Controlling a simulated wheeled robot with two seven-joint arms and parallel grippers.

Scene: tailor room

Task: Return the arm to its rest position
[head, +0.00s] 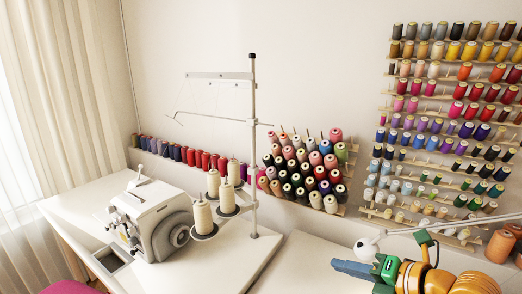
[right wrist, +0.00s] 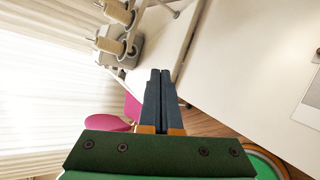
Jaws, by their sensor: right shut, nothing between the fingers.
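My right gripper (head: 354,268) shows at the lower right of the head view, at the end of my orange and green arm, over the right-hand white table. It also shows in the right wrist view (right wrist: 160,74), where its two dark blue fingers lie together, shut and empty. The fingers point towards the table edge and the gap beside it. My left gripper is in neither view.
A white sewing machine (head: 158,221) and cream thread cones (head: 202,216) stand on the left table (head: 235,262), around a tall thread stand (head: 253,150). Spools fill the wall rack (head: 428,141). A pink chair (right wrist: 112,122) stands below. The right table (head: 315,262) is mostly clear.

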